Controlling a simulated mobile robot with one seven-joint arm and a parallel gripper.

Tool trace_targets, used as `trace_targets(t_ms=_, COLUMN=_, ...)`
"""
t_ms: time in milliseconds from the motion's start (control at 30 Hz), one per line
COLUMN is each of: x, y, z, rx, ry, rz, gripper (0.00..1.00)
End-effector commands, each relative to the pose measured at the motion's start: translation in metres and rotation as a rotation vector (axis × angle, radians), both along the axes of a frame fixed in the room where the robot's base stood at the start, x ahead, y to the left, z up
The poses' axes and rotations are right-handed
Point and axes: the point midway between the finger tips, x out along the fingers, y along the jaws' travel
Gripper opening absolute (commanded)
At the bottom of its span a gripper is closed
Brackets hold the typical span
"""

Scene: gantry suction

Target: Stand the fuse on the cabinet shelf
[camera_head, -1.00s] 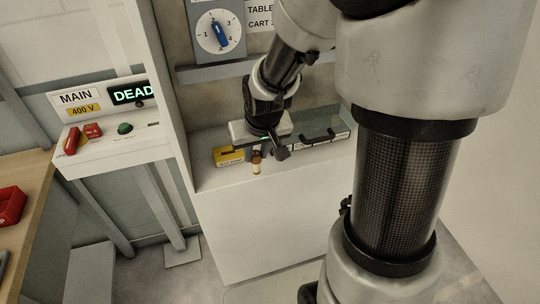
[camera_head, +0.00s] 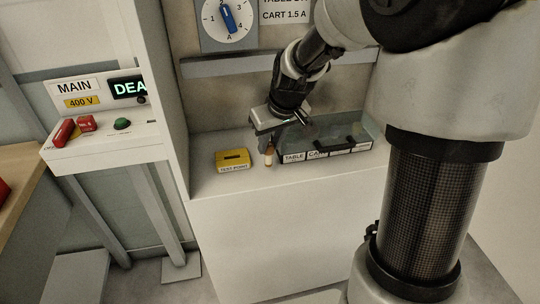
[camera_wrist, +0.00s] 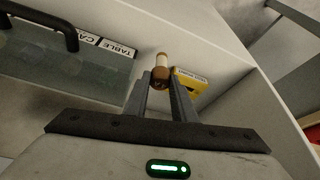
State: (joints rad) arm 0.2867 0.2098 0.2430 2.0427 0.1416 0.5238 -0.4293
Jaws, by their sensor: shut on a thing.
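The fuse (camera_head: 269,154) is a small tan and brown cylinder with a pale end. My gripper (camera_head: 271,141) is shut on it and holds it roughly upright over the cabinet shelf (camera_head: 207,183), a pale flat ledge. I cannot tell whether the fuse's lower end touches the shelf. In the wrist view the fuse (camera_wrist: 160,70) shows at the fingertips of my gripper (camera_wrist: 160,84), its pale end pointing away from the palm.
A yellow test point block (camera_head: 233,160) stands close left of the fuse. A clear-lidded box (camera_head: 345,148) with black handle and TABLE and CART labels is close right. A rotary dial (camera_head: 227,22) is on the back wall. The shelf's front left is clear.

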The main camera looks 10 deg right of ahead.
Motion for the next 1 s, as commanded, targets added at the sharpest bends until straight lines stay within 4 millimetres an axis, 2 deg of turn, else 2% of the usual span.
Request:
trace_targets(t_ms=200, x=-0.001, y=0.000, z=-0.032, rx=0.001, ry=0.004, rz=0.000, gripper=0.01)
trace_targets(t_ms=600, x=0.000, y=0.000, z=-0.039, rx=0.000, ry=0.001, rz=0.000, gripper=0.01)
trace_targets(t_ms=633, x=0.000, y=0.000, z=-0.037, rx=0.000, ry=0.001, rz=0.000, gripper=0.27)
trace_targets(t_ms=733, x=-0.001, y=0.000, z=-0.037, rx=0.000, ry=0.001, rz=0.000, gripper=0.42)
trace_targets(t_ms=1000, x=-0.001, y=0.000, z=-0.036, rx=0.000, ry=0.001, rz=0.000, gripper=0.42)
